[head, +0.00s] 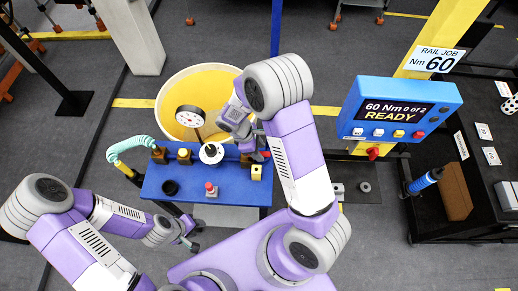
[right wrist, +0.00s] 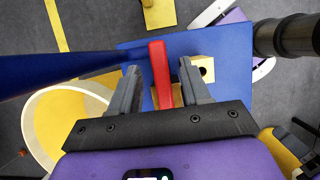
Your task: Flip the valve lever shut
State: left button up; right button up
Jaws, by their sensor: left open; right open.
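The valve lever (right wrist: 160,75) is a red bar in the right wrist view. It lies between the two spread fingers of my right gripper (right wrist: 160,67), with gaps on both sides. In the head view my right gripper (head: 254,144) is over the back right of the blue bench (head: 230,191), and the lever is mostly hidden by my arm. My left gripper (head: 190,241) is open and empty, in front of the bench at its lower left, away from the lever.
A round gauge (head: 190,116) stands at the back of the bench, before a large yellow bin (head: 215,78). A blue display (head: 398,108) reading READY stands to the right.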

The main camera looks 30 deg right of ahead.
jog(key=shift+d+f, duration=0.1)
jog(key=shift+f, duration=0.15)
jog(key=shift+s, duration=0.1)
grip_shut()
